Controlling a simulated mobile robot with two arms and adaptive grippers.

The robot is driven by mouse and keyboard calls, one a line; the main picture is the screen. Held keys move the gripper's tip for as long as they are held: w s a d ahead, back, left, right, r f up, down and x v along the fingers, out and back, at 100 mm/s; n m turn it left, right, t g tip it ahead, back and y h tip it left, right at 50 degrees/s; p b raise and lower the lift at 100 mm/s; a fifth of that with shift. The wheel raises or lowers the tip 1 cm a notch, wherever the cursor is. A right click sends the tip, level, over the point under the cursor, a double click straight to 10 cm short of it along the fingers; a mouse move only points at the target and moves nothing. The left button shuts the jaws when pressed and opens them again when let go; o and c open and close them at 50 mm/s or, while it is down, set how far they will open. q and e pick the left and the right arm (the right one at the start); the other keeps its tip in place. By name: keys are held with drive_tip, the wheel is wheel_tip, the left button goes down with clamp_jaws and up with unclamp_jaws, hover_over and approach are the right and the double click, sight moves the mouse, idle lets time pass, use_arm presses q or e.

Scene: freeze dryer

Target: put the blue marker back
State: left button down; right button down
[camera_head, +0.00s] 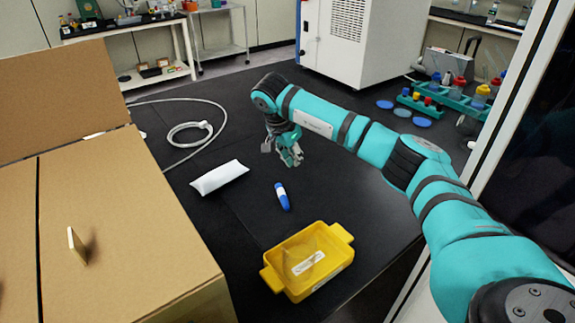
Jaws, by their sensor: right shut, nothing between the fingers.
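A blue marker (282,197) with a white band lies on the black bench top, near the middle. My right gripper (291,158) hangs over the bench beyond the marker, apart from it. It is shut and empty. My right arm reaches in from the right. A yellow bin (318,286) with side handles stands in front of the marker, with a white label and something clear inside. My left gripper is not in view.
A cardboard box (113,236) fills the left. A white packet (219,177) and a coiled pale cable (190,133) lie on the bench. A green rack (451,98) with coloured-cap bottles and blue discs (421,122) stand at the right back. Bench between packet and bin is clear.

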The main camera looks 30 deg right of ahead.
sight(295, 191)
drive_tip(key=x, duration=0.8)
drive_tip(key=shift+s+d+f, duration=0.15)
drive_tip(key=shift+f, duration=0.2)
drive_tip(key=a, duration=0.1)
drive_tip(key=a+p, duration=0.1)
drive_tip(key=a, duration=0.1)
drive_tip(key=shift+s+a+p, duration=0.1)
drive_tip(key=shift+s+p, duration=0.2)
drive_tip(key=shift+s+a, duration=0.1)
drive_tip(key=shift+a, duration=0.25)
